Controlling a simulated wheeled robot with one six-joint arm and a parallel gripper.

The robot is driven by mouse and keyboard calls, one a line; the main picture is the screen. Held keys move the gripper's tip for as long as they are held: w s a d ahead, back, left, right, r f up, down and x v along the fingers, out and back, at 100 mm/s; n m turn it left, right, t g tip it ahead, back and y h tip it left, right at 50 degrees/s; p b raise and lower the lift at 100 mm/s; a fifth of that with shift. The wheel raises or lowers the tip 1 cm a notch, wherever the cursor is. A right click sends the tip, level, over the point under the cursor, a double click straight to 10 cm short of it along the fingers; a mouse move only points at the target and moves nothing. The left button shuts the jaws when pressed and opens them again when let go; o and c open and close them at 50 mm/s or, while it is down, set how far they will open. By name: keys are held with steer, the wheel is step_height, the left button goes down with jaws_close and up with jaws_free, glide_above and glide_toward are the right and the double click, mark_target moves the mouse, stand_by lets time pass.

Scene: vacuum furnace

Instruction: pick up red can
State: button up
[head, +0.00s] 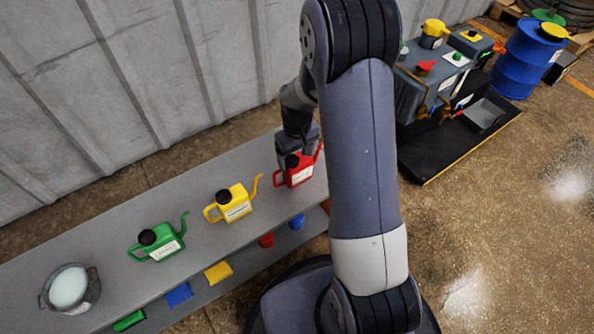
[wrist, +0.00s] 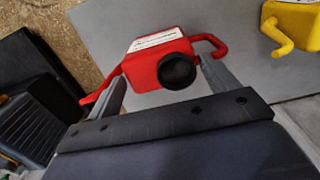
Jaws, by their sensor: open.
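The red can (head: 297,174) stands upright on the grey shelf at its right end, partly hidden by my arm in the head view. It has a black cap, a white label, a spout and a handle. In the wrist view the red can (wrist: 160,55) lies ahead, with its black cap towards me. My gripper (head: 297,150) is at the can's upper back side. In the wrist view my gripper (wrist: 165,85) is open, one finger at each side of the can's near part. I cannot tell whether the fingers touch it.
On the shelf (head: 100,235) stand a yellow can (head: 235,203), a green can (head: 160,241) and a metal pot (head: 70,289). Coloured pieces lie on a lower shelf. A grey machine (head: 425,95) and a blue drum (head: 525,60) are at the back right. A ribbed wall runs behind.

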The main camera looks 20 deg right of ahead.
step_height(320, 180, down, 2)
steer(key=shift+f, duration=0.25)
steer(key=shift+c, duration=0.3)
steer(key=c, duration=0.6)
step_height(320, 180, up, 10)
steer(key=p, duration=0.3)
step_height(320, 180, up, 6)
steer(key=m+p, duration=0.2)
steer(key=m, duration=0.2)
step_height(320, 180, up, 15)
steer(key=p, duration=2.4)
glide_above(298, 159)
steer(key=s, duration=0.2)
steer(key=shift+w+a+f, duration=0.1)
steer(key=shift+w+f, duration=0.05)
